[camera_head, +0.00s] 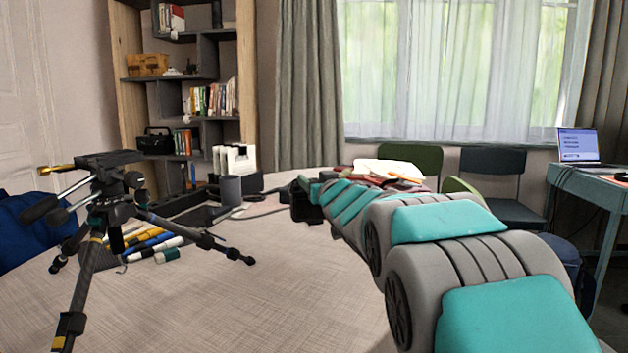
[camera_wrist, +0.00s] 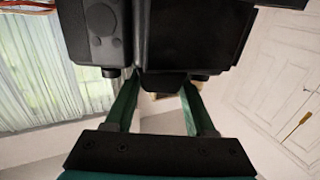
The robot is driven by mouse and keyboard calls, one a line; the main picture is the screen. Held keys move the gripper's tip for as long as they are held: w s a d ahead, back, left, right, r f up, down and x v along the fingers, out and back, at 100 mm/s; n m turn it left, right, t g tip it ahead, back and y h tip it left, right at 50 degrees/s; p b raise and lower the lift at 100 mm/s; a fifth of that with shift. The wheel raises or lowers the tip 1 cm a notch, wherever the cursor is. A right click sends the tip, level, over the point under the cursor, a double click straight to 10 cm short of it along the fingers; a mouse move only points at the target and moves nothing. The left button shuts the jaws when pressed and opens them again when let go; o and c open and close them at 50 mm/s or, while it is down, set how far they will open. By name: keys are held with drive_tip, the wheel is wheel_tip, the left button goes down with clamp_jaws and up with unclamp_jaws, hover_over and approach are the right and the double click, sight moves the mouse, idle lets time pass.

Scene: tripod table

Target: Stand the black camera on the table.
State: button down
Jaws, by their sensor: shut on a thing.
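The black camera (camera_wrist: 190,35) fills the upper middle of the wrist view, close to the lens and cut off by the top edge. My gripper (camera_wrist: 160,88) has two green fingers reaching up to the camera's near side, and it is shut on the camera. The exact contact at the fingertips is partly hidden by the camera's body. In the head view a dark block (camera_head: 304,204) shows at the far end of my arm, over the back of the table (camera_head: 250,300). I cannot tell whether it is the camera or part of my gripper.
A black tripod (camera_head: 105,205) stands at the left, its legs spread. Several markers (camera_head: 150,240) lie behind it. A grey cup (camera_head: 230,189) and white folders (camera_head: 237,160) are at the back. An open book (camera_head: 390,171) lies behind my arm. The table's front middle is clear.

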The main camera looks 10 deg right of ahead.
drive_tip(key=shift+f+b, duration=2.3)
drive_tip(key=shift+f, duration=0.35)
drive_tip(key=shift+f+b, duration=0.6)
drive_tip(key=shift+f, duration=0.35)
drive_tip(key=c, duration=0.6)
unclamp_jaws()
drive_tip(key=o, duration=0.4)
drive_tip(key=shift+f, duration=0.2)
drive_tip(key=shift+o, duration=0.2)
drive_tip(key=shift+s, duration=0.1)
